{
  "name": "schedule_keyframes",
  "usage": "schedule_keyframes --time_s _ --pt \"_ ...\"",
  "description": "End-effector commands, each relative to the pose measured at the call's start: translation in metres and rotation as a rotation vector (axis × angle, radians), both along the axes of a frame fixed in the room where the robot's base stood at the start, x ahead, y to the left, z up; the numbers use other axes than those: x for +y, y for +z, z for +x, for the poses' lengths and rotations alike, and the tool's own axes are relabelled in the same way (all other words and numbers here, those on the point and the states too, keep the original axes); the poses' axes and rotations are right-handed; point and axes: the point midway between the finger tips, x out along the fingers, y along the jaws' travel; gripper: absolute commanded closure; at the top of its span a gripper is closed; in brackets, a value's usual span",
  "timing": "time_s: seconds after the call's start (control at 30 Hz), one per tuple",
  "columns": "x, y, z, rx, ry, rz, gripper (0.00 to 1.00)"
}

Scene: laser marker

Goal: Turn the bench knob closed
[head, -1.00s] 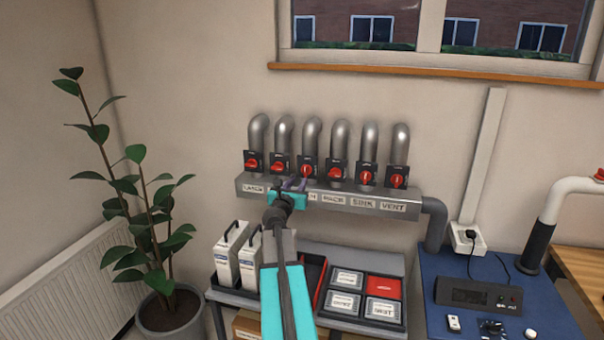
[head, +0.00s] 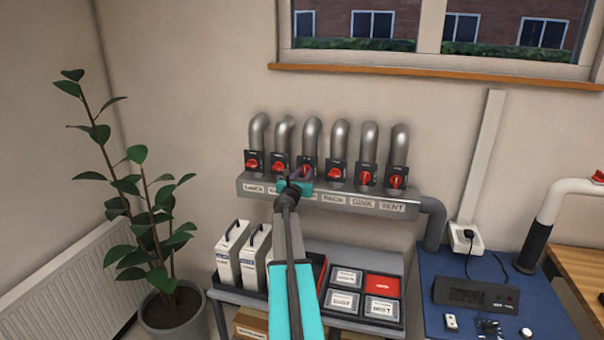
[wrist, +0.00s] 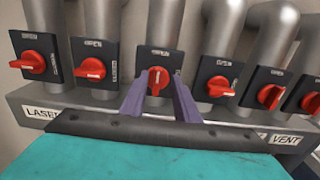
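The third red knob from the left (wrist: 158,80) sits on a black plate, its grip upright. I take it for the bench knob, because in the earlier head view the label under it ends in H; that label is now hidden behind my gripper. In the head view the knob (head: 307,169) is partly covered by my gripper (head: 301,174). In the wrist view the purple fingers of my gripper (wrist: 159,88) are open, one on each side of the knob, with gaps visible beside it. I cannot tell how deep the fingertips reach.
Neighbouring knobs stand close on both sides: the second (wrist: 90,69) and the fourth (wrist: 220,87), both turned sideways. Grey pipes rise above them. A grey labelled ledge (head: 400,207) runs below. A shelf with white containers (head: 229,252) and boxed trays stands underneath.

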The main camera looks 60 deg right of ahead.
Motion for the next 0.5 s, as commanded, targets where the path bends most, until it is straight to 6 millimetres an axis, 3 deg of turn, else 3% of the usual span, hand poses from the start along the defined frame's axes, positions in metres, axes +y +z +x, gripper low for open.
schedule_keyframes --time_s 0.2,0.5 --pt "-0.0124 0.0004 0.0037 0.0 -0.001 0.0 0.72" --pt "-0.014 -0.0001 0.0041 0.0 0.0 0.0 0.72"
